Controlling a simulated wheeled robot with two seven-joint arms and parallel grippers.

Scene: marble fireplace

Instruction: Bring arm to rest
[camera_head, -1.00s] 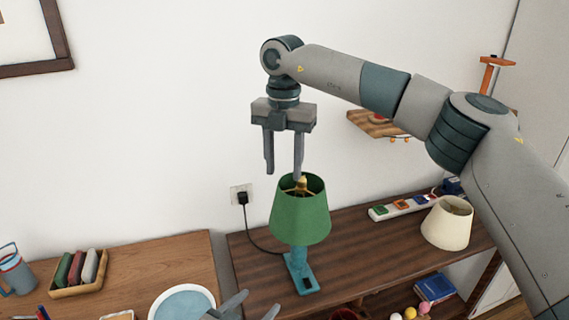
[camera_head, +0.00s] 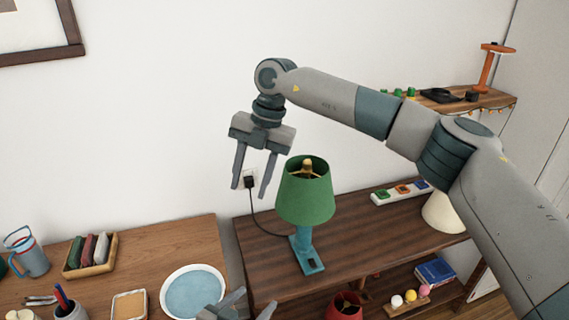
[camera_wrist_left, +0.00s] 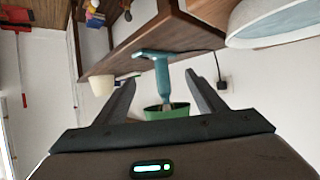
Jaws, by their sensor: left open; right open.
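My right arm comes in from the right and reaches across above the green-shaded lamp (camera_head: 306,195). My right gripper (camera_head: 250,192) is open and empty, fingers pointing down, in the air to the left of the lampshade. The lamp stands upright on its teal base on the dark wooden table. My left gripper (camera_head: 255,302) is low at the bottom edge, partly cut off, in front of the dark table. In the left wrist view my left gripper (camera_wrist_left: 160,78) is open and empty. The lamp (camera_wrist_left: 160,75) shows upside down beyond its fingers.
A blue-topped round dish (camera_head: 193,293), a tray of coloured blocks (camera_head: 90,257) and a mug (camera_head: 28,255) stand on the left table. A cream lampshade (camera_head: 443,214) and a white switch strip (camera_head: 400,191) are on the dark table (camera_head: 350,227).

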